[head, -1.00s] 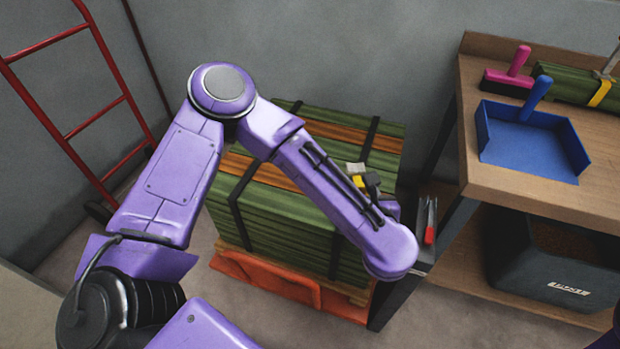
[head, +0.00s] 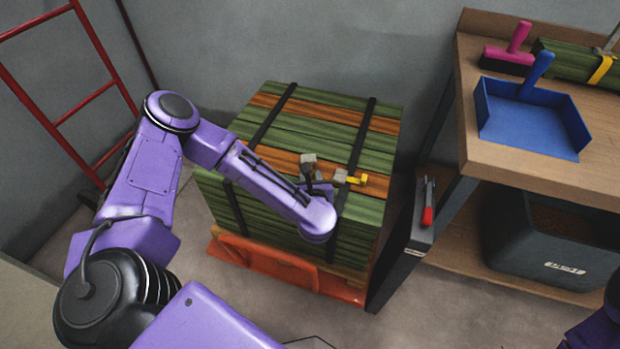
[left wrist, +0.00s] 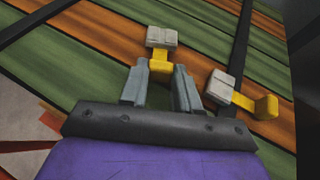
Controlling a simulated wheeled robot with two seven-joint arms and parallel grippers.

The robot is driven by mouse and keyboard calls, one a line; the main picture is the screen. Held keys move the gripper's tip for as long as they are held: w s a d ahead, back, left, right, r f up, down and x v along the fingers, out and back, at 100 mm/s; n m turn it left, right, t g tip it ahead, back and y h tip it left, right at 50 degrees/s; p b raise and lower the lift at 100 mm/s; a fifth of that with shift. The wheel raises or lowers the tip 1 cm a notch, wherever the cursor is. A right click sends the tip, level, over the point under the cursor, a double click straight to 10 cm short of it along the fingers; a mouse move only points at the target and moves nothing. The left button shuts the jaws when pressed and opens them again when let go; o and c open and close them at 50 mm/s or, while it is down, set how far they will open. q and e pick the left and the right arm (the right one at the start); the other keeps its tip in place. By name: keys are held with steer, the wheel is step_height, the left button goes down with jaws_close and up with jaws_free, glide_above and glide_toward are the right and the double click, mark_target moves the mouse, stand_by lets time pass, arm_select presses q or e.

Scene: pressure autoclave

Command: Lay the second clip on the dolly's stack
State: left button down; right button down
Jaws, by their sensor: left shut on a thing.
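My left gripper (left wrist: 160,72) is shut on the yellow part of one clip, which has a pale grey block (left wrist: 162,36) at its far end. In the head view this clip (head: 308,159) is over the top of the dolly's stack of green and orange-brown boards (head: 315,128). I cannot tell whether it touches the boards. Another grey and yellow clip (head: 352,178) lies on the stack to the right, beside a dark strap; the left wrist view also shows it (left wrist: 240,98). My right gripper is out of view.
The stack stands on an orange-red dolly (head: 262,262). A red hand truck (head: 85,100) leans at the left.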

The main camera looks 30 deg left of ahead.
arm_select(q)
steer(key=shift+r, duration=0.1)
steer(key=shift+f+b, duration=0.4)
steer(key=shift+f, duration=0.05)
steer(key=c, duration=0.8)
jaws_free()
steer(key=shift+r, duration=0.15)
steer(key=shift+r+p, duration=0.3)
steer(key=shift+p, duration=0.1)
steer(key=shift+s+d+r, duration=0.2)
steer(key=shift+d+r, duration=0.05)
steer(key=p+v, duration=0.1)
steer(key=v, duration=1)
steer(key=shift+s+d+f, duration=0.1)
steer(key=shift+s, duration=0.05)
